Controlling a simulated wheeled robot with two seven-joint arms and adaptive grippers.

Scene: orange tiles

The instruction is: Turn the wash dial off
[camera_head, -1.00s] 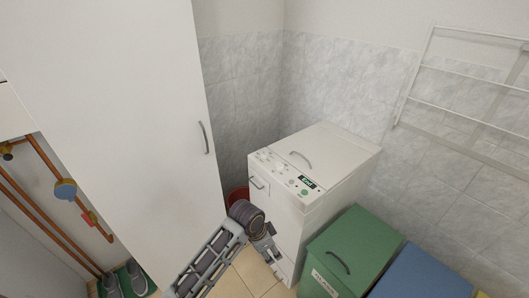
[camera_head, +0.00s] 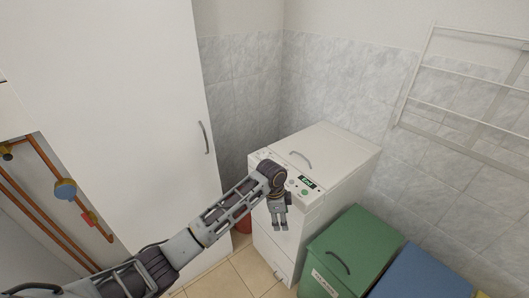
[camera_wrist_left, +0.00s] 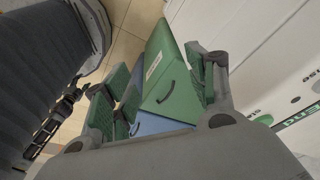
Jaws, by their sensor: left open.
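The white top-loading washing machine (camera_head: 345,160) stands against the tiled wall in the head view. Its sloping front panel carries a small display (camera_head: 307,182) with green lettering and a green round button (camera_head: 304,192). The left part of the panel, with its small controls, is mostly hidden behind my left wrist, and I cannot pick out the wash dial. My left gripper (camera_head: 279,226) hangs fingers down in front of the machine's front face, below the panel. Its fingers are apart and empty in the left wrist view (camera_wrist_left: 165,95), where the panel edge and display (camera_wrist_left: 300,117) show at the right.
A green lidded bin (camera_head: 355,245) and a blue bin (camera_head: 420,275) stand right of the machine. A tall white cabinet (camera_head: 120,110) is at the left. A reddish bucket (camera_head: 243,222) is partly hidden behind my arm. A white rack (camera_head: 465,95) hangs at right.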

